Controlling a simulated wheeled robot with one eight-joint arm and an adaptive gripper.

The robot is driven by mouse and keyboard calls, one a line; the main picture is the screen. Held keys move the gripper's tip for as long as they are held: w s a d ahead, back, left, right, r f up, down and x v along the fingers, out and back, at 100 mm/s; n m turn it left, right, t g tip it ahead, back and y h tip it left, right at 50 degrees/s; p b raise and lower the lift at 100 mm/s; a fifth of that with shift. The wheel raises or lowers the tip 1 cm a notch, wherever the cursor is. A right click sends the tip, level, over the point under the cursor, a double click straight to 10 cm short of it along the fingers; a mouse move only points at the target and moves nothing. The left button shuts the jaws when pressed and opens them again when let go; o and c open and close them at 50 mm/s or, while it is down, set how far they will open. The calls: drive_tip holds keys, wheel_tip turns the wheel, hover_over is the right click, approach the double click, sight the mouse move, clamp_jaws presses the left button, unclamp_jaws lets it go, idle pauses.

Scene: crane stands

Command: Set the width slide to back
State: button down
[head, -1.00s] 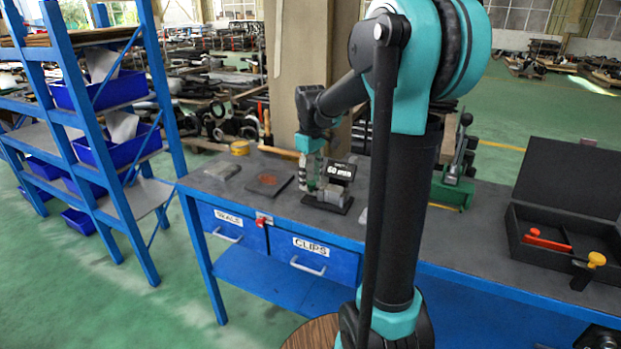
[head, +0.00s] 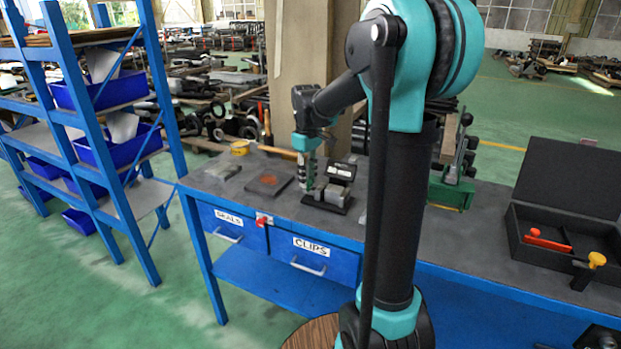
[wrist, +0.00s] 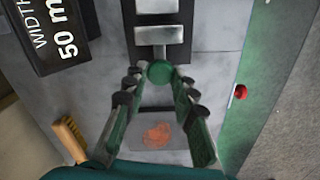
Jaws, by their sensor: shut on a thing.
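The width slide's green round knob (wrist: 160,73) sits between my fingertips in the wrist view. My gripper (wrist: 160,84) is shut on it. Grey metal blocks of the gauge (wrist: 160,36) lie just beyond the knob. A dark display (wrist: 60,35) beside it reads "WIDTH" and "50 m", cut off by the frame. In the head view my gripper (head: 308,182) points down at the left side of the gauge (head: 332,195), which stands on a black base on the bench. The display (head: 342,171) shows there too, its text not readable. My gripper hides the knob in that view.
A dark plate with a rusty patch (head: 269,184) lies left of the gauge. A green machine (head: 452,190) and an open black case (head: 565,235) are to the right. Drawers (head: 322,258) and a red object (head: 263,219) are at the front.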

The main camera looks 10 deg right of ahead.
drive_tip(key=c, duration=1.2)
unclamp_jaws()
drive_tip(key=shift+w+a, duration=0.15)
drive_tip(key=shift+a, duration=0.05)
wheel_tip(320, 180, up, 12)
drive_tip(key=shift+r, duration=0.1)
